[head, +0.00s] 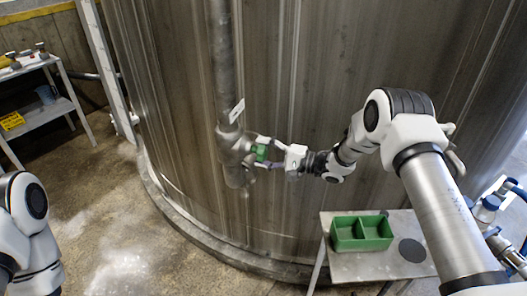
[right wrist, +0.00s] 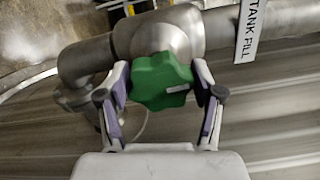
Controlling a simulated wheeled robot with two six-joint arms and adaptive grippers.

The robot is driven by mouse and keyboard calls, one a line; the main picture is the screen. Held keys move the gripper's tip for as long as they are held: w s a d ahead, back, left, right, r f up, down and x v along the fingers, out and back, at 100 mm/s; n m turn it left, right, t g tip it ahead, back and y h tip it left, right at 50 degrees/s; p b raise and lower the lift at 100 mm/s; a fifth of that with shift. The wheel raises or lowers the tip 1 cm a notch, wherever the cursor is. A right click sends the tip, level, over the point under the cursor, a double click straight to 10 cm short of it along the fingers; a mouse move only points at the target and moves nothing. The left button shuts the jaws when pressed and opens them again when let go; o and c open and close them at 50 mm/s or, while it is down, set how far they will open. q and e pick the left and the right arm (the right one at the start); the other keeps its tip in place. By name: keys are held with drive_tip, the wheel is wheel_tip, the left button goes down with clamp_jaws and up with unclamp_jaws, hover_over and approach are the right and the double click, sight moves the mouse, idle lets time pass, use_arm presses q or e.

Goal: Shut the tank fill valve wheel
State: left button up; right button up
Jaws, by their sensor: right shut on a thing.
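The green tank fill valve wheel (head: 261,152) sits on a grey valve body (head: 234,146) on the vertical pipe in front of the tank. In the right wrist view the wheel (right wrist: 161,81) is a lobed green knob in front of the valve body (right wrist: 160,35). My right gripper (head: 268,153) is shut on the wheel, with its two fingers on opposite sides, as the right wrist view also shows (right wrist: 162,88). A white "TANK FILL" label (right wrist: 249,30) hangs on the pipe beside the valve. Part of my left arm shows at the lower left; its gripper is out of view.
The large steel tank (head: 310,60) fills the background. A small table (head: 338,266) below my right arm carries a green divided tray (head: 361,247) and a dark disc (head: 412,250). A shelf (head: 48,112) stands at the far left. The floor between is clear.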

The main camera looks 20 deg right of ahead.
drive_tip(key=shift+m, duration=0.5)
drive_tip(key=o, duration=1.1)
drive_tip(key=shift+a, duration=0.1)
drive_tip(key=shift+o, duration=0.2)
drive_tip(key=v, duration=1.2)
